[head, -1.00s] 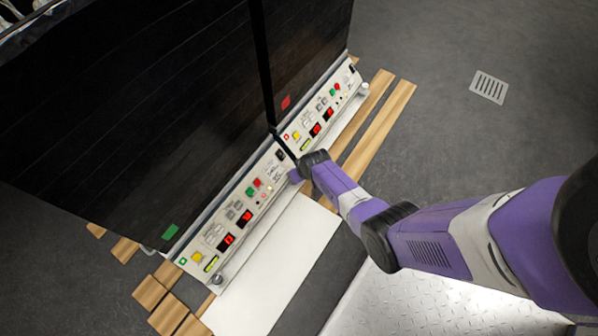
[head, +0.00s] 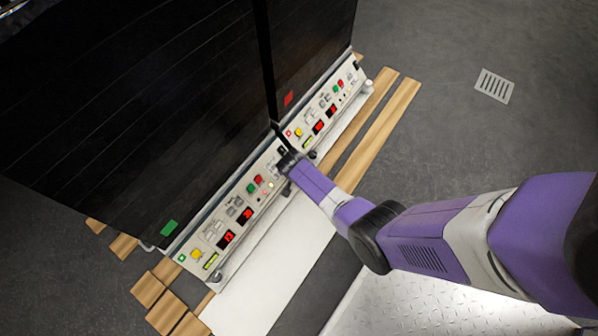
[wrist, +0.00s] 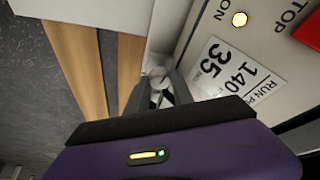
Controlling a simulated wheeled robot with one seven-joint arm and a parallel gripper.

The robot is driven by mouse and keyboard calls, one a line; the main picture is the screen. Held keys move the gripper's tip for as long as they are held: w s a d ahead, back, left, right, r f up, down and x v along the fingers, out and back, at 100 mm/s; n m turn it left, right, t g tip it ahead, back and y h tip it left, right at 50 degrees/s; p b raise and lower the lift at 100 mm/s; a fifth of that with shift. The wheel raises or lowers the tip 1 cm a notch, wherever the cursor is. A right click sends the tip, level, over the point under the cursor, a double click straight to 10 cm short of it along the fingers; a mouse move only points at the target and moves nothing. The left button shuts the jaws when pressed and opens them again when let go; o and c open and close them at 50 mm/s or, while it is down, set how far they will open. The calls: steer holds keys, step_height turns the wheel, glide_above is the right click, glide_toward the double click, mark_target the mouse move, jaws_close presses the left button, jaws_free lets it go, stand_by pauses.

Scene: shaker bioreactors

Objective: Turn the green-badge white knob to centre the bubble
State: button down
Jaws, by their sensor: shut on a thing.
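The green-badge unit is the left one; its panel (head: 243,212) has a small green badge (head: 182,258) at its lower left end. My gripper (head: 287,165) is at the right end of this panel, low along its front edge. In the wrist view my gripper (wrist: 160,96) has its two grey fingers closed around a small pale knob (wrist: 157,72) beside the panel. The fingers hide part of the knob, and my arm hides it in the head view. A small yellow-green window (head: 211,261) sits on the panel; I cannot make out a bubble.
The red-badge unit's panel (head: 325,108) adjoins at the upper right. A label (wrist: 226,68) and a lit yellow lamp (wrist: 239,19) are close to my gripper. Wooden slats (head: 385,115) lie under the units. A floor drain (head: 495,86) is in open floor to the right.

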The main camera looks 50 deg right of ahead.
stand_by(0.5)
steer(key=c, duration=1.4)
jaws_free()
